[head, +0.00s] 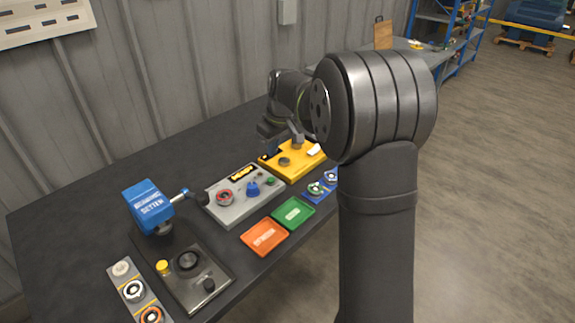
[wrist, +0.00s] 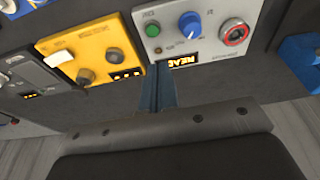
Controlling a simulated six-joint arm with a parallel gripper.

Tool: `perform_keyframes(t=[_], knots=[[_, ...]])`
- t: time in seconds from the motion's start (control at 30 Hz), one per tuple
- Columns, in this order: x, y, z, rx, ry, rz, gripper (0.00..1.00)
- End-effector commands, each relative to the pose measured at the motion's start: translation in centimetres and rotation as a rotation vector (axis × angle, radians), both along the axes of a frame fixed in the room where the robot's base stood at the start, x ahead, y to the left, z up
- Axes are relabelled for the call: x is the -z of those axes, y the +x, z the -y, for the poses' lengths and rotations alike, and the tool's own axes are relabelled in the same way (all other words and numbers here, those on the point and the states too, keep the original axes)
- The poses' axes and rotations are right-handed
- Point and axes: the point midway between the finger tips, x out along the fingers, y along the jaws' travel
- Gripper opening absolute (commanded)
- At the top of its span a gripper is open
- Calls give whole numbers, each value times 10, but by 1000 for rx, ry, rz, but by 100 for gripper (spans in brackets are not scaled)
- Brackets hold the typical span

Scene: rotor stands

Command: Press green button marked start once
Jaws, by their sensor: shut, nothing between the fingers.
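The green button (wrist: 152,30) is a small round cap on the grey control box (wrist: 205,50) in the wrist view. It also shows at the box's right end in the head view (head: 270,181). A label beside it is too small to read. My gripper (wrist: 160,70) is shut and empty, with its fingertips near the border between the grey box and the yellow box. In the head view my gripper (head: 272,139) is above and behind the boxes, apart from the green button and partly hidden by my arm.
The grey box also bears a blue knob (wrist: 190,24), a red ringed button (wrist: 235,35) and a lit display (wrist: 183,60). The yellow box (head: 290,161) stands beside it. Orange (head: 264,237) and green (head: 293,213) trays lie in front. A blue device (head: 148,205) stands left.

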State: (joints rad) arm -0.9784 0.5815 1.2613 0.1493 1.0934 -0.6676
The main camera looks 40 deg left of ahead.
Motion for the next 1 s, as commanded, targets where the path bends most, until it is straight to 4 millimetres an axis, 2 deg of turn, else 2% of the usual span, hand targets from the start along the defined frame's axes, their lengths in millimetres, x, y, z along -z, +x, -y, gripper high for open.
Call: perform_keyframes(t=[0.03,0.17,0.57,0.77,1.0], knots=[[-9,5,6,10,16,-3,0],[-20,9,13,19,38,-10,0],[-18,10,13,18,40,-12,0],[6,9,6,18,37,-14,0],[56,9,-8,18,37,-14,0]])
